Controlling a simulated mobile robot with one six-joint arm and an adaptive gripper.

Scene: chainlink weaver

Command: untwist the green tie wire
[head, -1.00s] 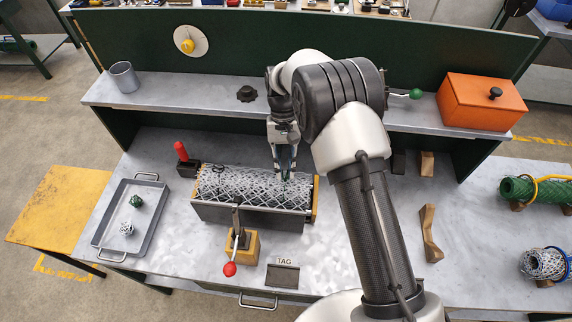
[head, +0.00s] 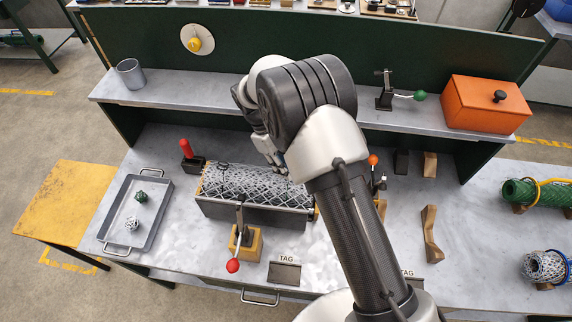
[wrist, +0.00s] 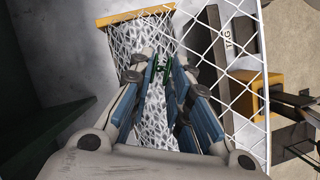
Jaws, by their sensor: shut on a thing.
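The green tie wire (wrist: 163,68) shows as a small dark green twist between my fingertips in the wrist view. It lies over the white chain-link mesh roll. My gripper (wrist: 167,68) is shut on the wire, with its blue-padded fingers on either side. In the head view the mesh roll (head: 240,183) rests in a dark trough on the bench. My gripper (head: 279,163) is at the roll's right part, half hidden by my own arm. The wire cannot be made out in the head view.
A red-knobbed clamp (head: 233,265) stands at the trough's front. A grey tray (head: 115,225) with two small mesh balls is at left. A red-handled tool (head: 186,149) stands behind the roll. A green mesh roll (head: 530,192) lies far right.

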